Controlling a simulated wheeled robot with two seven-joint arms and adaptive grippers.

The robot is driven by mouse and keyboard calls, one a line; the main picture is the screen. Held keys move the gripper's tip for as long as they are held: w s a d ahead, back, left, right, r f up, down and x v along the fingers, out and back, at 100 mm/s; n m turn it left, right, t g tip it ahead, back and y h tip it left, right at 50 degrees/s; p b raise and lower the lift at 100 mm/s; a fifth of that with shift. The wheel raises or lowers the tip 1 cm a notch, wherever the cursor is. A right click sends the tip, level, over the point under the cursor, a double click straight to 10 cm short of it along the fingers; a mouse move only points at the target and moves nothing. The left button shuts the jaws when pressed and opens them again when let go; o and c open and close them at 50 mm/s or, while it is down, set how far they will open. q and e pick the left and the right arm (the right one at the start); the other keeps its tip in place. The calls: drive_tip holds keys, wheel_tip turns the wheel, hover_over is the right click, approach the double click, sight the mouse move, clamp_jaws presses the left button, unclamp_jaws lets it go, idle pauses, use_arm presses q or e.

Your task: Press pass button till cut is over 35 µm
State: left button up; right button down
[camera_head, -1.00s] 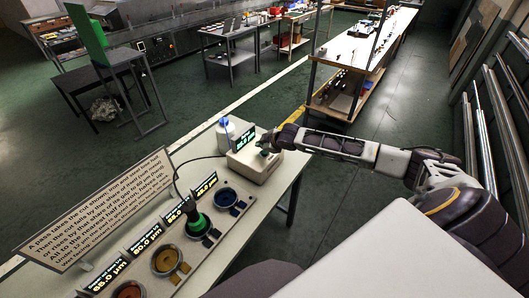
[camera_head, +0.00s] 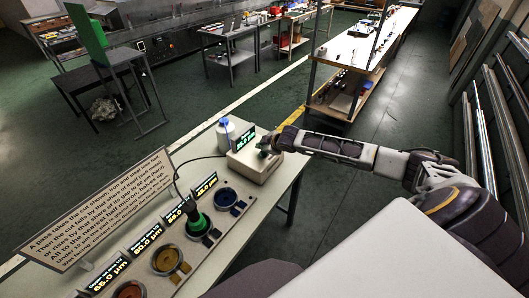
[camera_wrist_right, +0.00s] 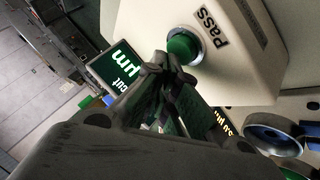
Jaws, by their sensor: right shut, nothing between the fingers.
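A pale box (camera_head: 250,168) stands at the far end of the near table. In the right wrist view its green pass button (camera_wrist_right: 184,47) has a silver ring and the label PASS. My right gripper (camera_head: 272,143) reaches over the box from the right. In the right wrist view my gripper (camera_wrist_right: 163,66) is shut and empty, its tips close beside the button; I cannot tell whether they touch it. The cut display (camera_head: 244,138) stands behind the box, and it also shows in the right wrist view (camera_wrist_right: 117,67) with "cut" and "µm"; its number is unreadable. My left gripper is out of view.
A panel with several round cups, including a blue one (camera_head: 224,198) and an orange one (camera_head: 166,260), lies along the table. A white bottle (camera_head: 225,131) stands behind the box. A text sign (camera_head: 100,210) stands left.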

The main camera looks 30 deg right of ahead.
drive_tip(key=shift+f, duration=0.45)
idle(1.0)
drive_tip(key=shift+r, duration=0.15)
drive_tip(key=shift+r+p, duration=0.8)
drive_tip(key=shift+p, duration=0.3)
drive_tip(key=shift+r, duration=0.1)
drive_tip(key=shift+r+p, duration=0.35)
drive_tip(key=shift+r, duration=2.05)
